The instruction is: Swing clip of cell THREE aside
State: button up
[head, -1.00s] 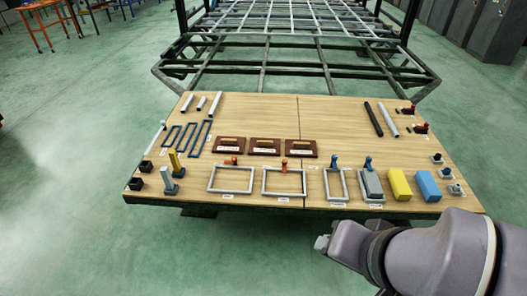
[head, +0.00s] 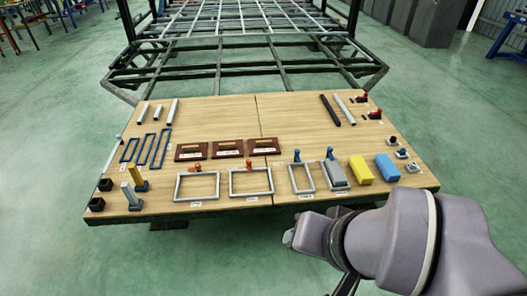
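A row of grey frame-like cells lies along the front edge of a wooden board (head: 290,120). Their small labels are too small to read. The third frame from the left (head: 291,183) is narrow and looks empty, with a blue upright clip (head: 297,156) at its back edge. The fourth frame holds a grey block (head: 336,174) and has another blue clip (head: 330,153). The two wider frames at left (head: 176,188) (head: 231,181) have orange-red clips (head: 197,167) (head: 249,163). My gripper (head: 289,237) is in front of the board, apart from the clips; its fingers are not clear.
Yellow (head: 360,170) and blue (head: 387,167) blocks stand right of the frames. Brown plates (head: 228,148) lie behind them. Upright yellow (head: 137,177) and grey (head: 131,196) posts stand at front left. A dark chassis (head: 245,68) is behind the board.

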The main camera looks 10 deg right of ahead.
aim_at(298, 152)
jog(key=i+l+u, duration=0.15)
jog(key=i+l, duration=0.3)
jog(key=i+l+u, duration=0.15)
jog(key=i+l, duration=0.35)
jog(key=i+l+u, duration=0.15)
jog(key=i+l, duration=0.4)
jog(key=i+l+u, duration=0.15)
jog(key=i+l, duration=0.25)
jog(key=l, duration=0.2)
